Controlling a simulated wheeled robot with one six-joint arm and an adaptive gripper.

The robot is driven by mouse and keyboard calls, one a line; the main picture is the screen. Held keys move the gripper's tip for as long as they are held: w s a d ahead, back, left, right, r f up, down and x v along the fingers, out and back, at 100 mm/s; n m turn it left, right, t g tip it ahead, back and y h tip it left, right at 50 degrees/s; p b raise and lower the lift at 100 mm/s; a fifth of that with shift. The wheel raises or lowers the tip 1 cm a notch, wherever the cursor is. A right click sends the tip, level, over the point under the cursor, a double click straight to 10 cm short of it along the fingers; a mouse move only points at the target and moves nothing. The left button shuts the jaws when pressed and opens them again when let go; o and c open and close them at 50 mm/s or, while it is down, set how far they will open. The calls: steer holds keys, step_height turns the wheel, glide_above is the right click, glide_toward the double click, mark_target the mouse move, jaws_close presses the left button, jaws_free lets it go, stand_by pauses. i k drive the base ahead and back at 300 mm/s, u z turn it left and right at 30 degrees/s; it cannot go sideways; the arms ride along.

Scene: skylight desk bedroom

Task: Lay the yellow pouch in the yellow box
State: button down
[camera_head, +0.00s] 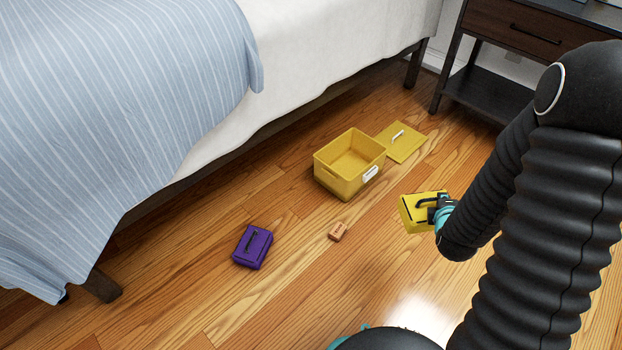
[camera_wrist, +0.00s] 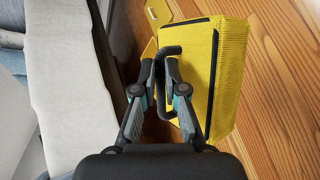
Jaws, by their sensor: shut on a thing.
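The yellow pouch (camera_head: 412,217) has a dark strap handle and dark trim, and hangs at the end of my arm, right of the box. My gripper (camera_head: 439,208) is shut on the pouch's handle. In the wrist view the pouch (camera_wrist: 224,75) fills the upper right, and my gripper's fingers (camera_wrist: 166,72) close around its dark handle. The yellow box (camera_head: 342,181) stands open on the floor and looks empty inside, with a white label on its side. Its yellow lid (camera_head: 405,146) with a white handle lies on the floor behind it to the right.
A purple pouch (camera_head: 253,247) lies on the wooden floor at the left front. A small orange-brown block (camera_head: 338,232) lies in front of the box. The bed (camera_head: 150,90) stands along the left and back. A dark nightstand (camera_head: 490,85) stands at the back right.

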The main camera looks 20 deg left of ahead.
mark_target(351, 165)
steer(key=u, duration=1.35)
steer(key=i, duration=1)
